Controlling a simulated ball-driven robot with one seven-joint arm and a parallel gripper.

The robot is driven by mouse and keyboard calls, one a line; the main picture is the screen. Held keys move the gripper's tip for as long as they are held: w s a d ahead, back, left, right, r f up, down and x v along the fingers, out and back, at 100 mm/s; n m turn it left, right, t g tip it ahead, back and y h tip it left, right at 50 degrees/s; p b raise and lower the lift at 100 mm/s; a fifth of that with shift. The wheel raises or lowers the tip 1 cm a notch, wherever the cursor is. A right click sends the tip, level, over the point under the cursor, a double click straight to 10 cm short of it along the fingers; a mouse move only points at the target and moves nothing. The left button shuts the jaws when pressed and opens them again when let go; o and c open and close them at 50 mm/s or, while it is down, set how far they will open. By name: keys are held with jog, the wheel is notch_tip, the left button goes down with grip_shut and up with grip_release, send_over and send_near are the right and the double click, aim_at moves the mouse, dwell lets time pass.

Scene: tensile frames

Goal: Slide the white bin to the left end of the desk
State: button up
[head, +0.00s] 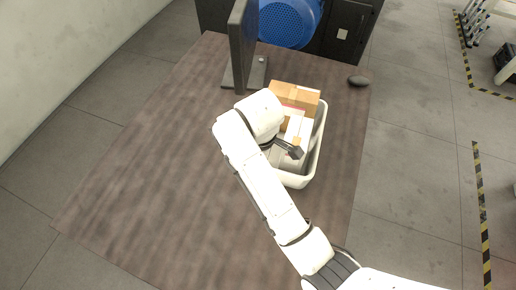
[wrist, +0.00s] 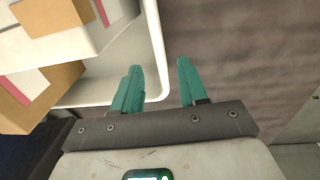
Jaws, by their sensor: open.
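The white bin (head: 317,142) stands on the right part of the brown desk (head: 150,150), holding cardboard boxes (head: 294,97). My gripper (head: 291,149) is over the bin's near part, with its fingers largely hidden there by my arm. In the wrist view my gripper (wrist: 159,66) is open, its teal fingers apart. The white bin's rim (wrist: 158,45) and rounded corner show between the two fingers in the picture. I cannot tell whether either finger touches the wall. My arm hides the bin's left side in the head view.
A dark monitor (head: 241,45) stands at the desk's back, left of the bin. A dark mouse-like object (head: 359,80) lies near the back right corner. The desk's left and front left surface is bare. A blue round object (head: 288,22) is behind the desk.

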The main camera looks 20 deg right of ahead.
jog(key=shift+w, duration=0.1)
jog(key=shift+f, duration=0.25)
jog(key=f, duration=1)
jog(key=shift+w+d+f, duration=0.15)
jog(key=shift+w+d, duration=0.1)
jog(key=shift+d, duration=0.05)
jog(key=shift+c, duration=0.2)
grip_shut()
dwell(0.8)
